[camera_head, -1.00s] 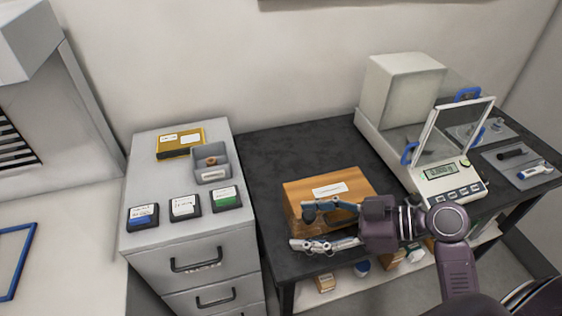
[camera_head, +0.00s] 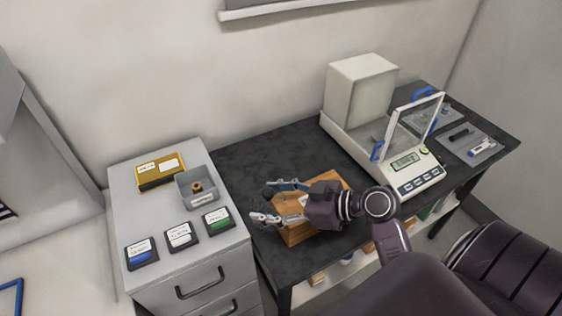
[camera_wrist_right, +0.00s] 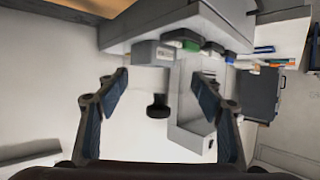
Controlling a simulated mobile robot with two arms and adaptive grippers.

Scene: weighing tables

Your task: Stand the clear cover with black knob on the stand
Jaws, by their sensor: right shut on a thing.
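My right gripper (camera_head: 265,202) is above the black table, with its fingertips past the left side of the wooden box. In the right wrist view its two fingers (camera_wrist_right: 160,98) stand apart, with a black knob (camera_wrist_right: 158,106) between them. The gripper is shut on the clear cover, whose see-through body can hardly be made out. A dark shape between the fingers in the head view is probably the knob. I cannot pick out the stand with certainty. My left gripper is not in view.
The wooden box (camera_head: 331,181) stands on the black table (camera_head: 255,157), partly behind my gripper. A grey drawer cabinet (camera_head: 120,205) at left bears a yellow box (camera_head: 160,172), a grey bin (camera_head: 199,202) and three labelled cases. A balance (camera_head: 410,180) stands at right.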

